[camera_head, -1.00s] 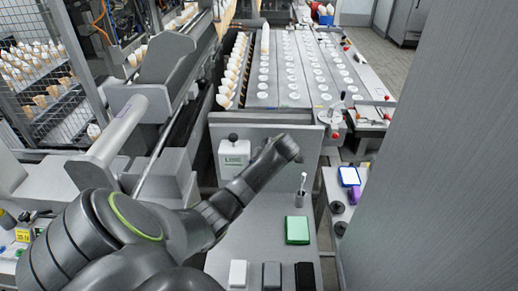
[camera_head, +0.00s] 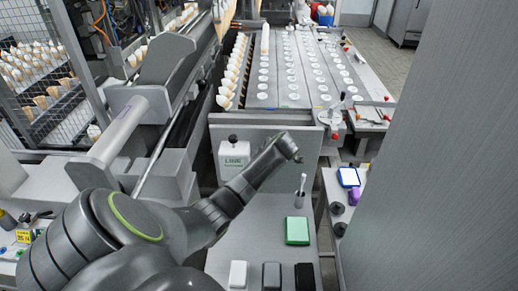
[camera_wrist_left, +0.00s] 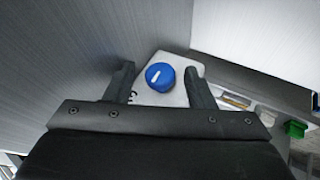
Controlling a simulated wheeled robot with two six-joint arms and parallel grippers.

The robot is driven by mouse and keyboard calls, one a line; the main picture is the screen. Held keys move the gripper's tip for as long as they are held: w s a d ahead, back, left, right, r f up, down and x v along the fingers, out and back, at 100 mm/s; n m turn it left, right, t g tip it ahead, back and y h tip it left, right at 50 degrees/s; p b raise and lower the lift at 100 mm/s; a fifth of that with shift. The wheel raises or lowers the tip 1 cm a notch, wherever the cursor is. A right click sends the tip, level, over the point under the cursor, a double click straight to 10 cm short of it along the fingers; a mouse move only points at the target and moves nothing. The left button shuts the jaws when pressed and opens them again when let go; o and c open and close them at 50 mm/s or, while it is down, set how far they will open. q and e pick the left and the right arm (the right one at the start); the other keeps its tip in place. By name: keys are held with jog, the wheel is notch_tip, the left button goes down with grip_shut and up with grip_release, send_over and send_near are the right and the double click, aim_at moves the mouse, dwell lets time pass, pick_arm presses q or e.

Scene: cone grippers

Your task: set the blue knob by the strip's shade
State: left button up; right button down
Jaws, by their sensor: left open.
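A round blue knob (camera_wrist_left: 160,76) with a white pointer mark sits on a white panel (camera_wrist_left: 180,94) in the left wrist view. The pointer tilts toward the upper right. My left gripper (camera_wrist_left: 162,82) is open, one finger on each side of the knob, with gaps visible between fingers and knob. In the head view my left arm reaches over the bench, and I cannot make out its fingers or the blue knob there. A thin strip (camera_head: 303,182) stands in a small grey cup (camera_head: 299,198); it looks greyish. My right gripper is not in view.
A green block (camera_head: 297,230) lies on the bench (camera_head: 262,235). White (camera_head: 238,274), grey (camera_head: 271,275) and black (camera_head: 304,276) pieces line its front. A large grey panel (camera_head: 440,170) fills the right side.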

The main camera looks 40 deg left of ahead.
pick_arm(q)
jog(key=shift+d, duration=0.1)
jog(key=b+v, duration=0.1)
jog(key=v, duration=1.1)
